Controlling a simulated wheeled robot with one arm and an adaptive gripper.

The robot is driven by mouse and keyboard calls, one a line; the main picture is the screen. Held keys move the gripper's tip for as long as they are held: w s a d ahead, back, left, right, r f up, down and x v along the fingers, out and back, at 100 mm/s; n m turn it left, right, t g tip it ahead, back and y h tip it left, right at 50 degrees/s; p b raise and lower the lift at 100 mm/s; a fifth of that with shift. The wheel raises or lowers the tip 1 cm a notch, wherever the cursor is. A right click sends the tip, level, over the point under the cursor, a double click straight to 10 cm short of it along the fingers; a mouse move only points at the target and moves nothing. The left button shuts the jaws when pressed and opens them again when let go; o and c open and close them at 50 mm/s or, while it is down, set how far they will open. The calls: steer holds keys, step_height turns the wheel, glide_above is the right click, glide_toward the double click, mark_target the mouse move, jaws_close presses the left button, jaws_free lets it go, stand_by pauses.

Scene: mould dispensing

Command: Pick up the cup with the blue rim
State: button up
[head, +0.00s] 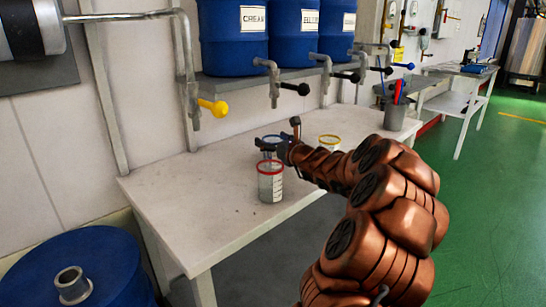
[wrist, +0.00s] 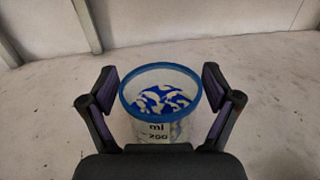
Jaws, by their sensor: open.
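The cup with the blue rim (wrist: 192,117) stands upright on the table in the wrist view. It is clear, has measuring marks, and shows blue and white patches inside. My gripper (wrist: 160,90) is open, with one finger on each side of the cup. I cannot tell whether the fingers touch it. In the head view the blue-rimmed cup (head: 268,142) is mostly hidden behind my gripper (head: 270,144) and the red-rimmed cup.
A red-rimmed cup (head: 270,183) stands nearer on the white table (head: 190,205). A yellow-rimmed cup (head: 329,142) stands behind my arm. Blue barrels (head: 232,45) with taps sit on a shelf above. A grey container (head: 394,116) holds tools at the right.

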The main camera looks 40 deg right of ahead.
steer(key=shift+w+d, duration=0.15)
steer(key=shift+w, duration=0.75)
jaws_close()
